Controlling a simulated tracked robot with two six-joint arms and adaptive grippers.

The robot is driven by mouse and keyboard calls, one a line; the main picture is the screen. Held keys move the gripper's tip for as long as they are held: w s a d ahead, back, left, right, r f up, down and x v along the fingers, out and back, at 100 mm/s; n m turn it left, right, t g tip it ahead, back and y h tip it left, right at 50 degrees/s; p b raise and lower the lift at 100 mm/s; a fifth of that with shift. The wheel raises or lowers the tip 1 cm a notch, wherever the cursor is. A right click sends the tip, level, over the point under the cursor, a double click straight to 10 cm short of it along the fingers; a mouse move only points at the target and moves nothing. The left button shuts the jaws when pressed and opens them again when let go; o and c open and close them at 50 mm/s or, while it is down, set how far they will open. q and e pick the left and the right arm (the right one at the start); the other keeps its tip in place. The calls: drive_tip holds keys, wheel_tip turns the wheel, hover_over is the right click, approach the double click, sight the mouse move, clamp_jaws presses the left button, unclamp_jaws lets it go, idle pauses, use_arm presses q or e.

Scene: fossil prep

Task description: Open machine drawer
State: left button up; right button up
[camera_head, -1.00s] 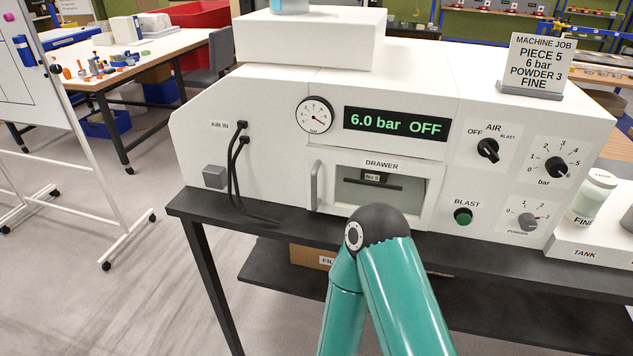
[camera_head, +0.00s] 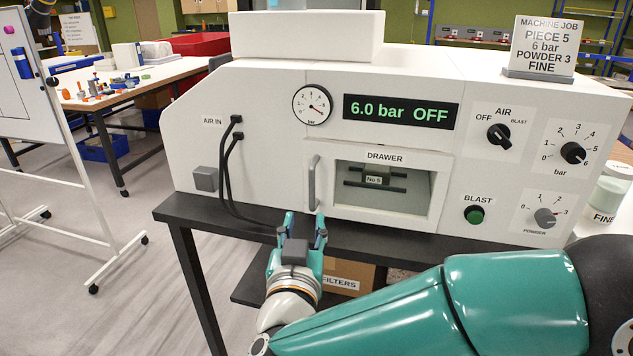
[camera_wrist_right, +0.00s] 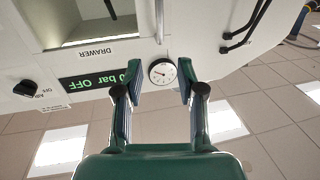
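The machine drawer (camera_head: 440,190) has a window and a white frame, and looks closed in the front of the white machine. Its vertical grey handle (camera_head: 312,183) stands at the left of the window. A piece labelled No 5 (camera_head: 378,179) shows behind the window. My right gripper (camera_head: 304,222) is open and empty, just below and in front of the handle, fingers pointing at the machine. In the right wrist view the handle (camera_wrist_right: 159,20) lies beyond the gap between the open fingertips (camera_wrist_right: 157,90), not between them. My left gripper is not in view.
The black bench (camera_head: 180,211) has its front edge under the right gripper. Black air hoses (camera_head: 226,170) hang left of the handle. Knobs and a green blast button (camera_head: 474,214) sit at the right. A filters box (camera_head: 342,280) stands below.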

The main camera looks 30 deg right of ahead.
sight(311, 181)
drive_tip(key=p+x, duration=0.2)
drive_tip(key=x, duration=1.3)
drive_tip(key=shift+w+d, duration=0.25)
drive_tip(key=shift+c, duration=0.3)
clamp_jaws()
